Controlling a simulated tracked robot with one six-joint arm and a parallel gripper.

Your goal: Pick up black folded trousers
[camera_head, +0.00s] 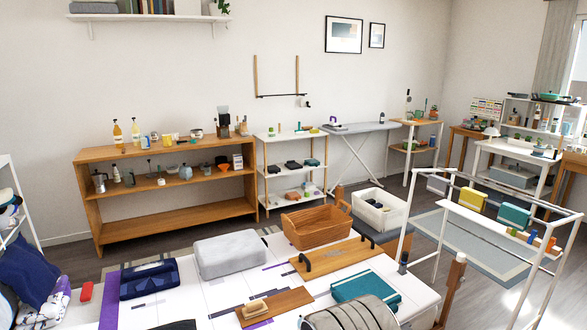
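Small dark folded-looking items (293,165) lie on the middle tier of the white shelf unit at the back centre; they are too small to tell whether they are the trousers. A black flat thing (178,325) shows at the bottom edge on the white table and is mostly cut off, so I cannot tell what it is. A dark navy folded or boxy item (149,279) lies on the table's left part. My gripper is not in view.
The white table (210,297) in front holds a grey block (230,256), wooden boards (338,258), a teal book-like box (365,287) and a grey ridged object (352,314). A white rail frame (402,240) is at right.

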